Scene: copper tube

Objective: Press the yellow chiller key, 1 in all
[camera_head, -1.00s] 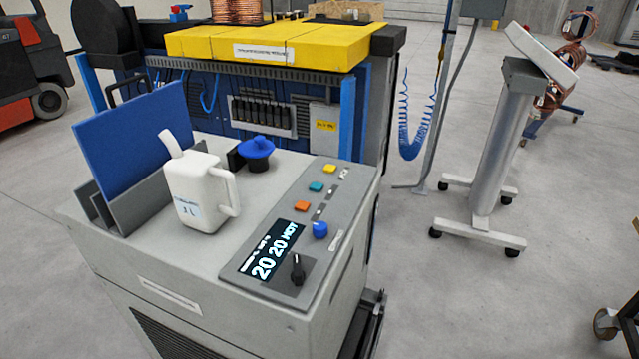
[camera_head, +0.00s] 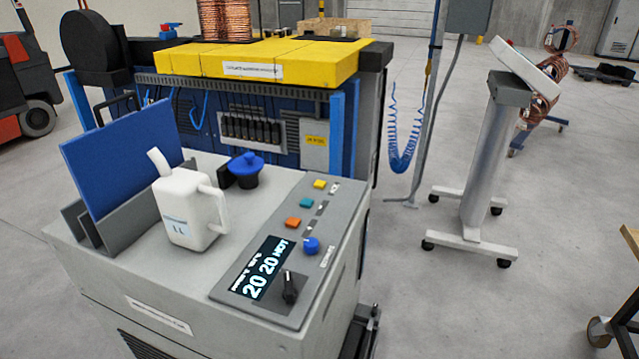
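The grey chiller (camera_head: 200,285) stands in front of me with a sloped control panel (camera_head: 335,215) on the right of its top. The yellow key (camera_head: 320,184) is at the panel's far end. A teal key (camera_head: 306,203) and an orange key (camera_head: 293,222) follow nearer to me. Neither of my grippers is in view.
A white jug (camera_head: 187,210), a blue-topped cap (camera_head: 246,165) and a blue board (camera_head: 120,160) in a grey holder stand on the chiller's top. A yellow-topped machine (camera_head: 340,65) is behind. A wheeled stand (camera_head: 487,165) is at right. Open floor (camera_head: 430,310) lies right of the chiller.

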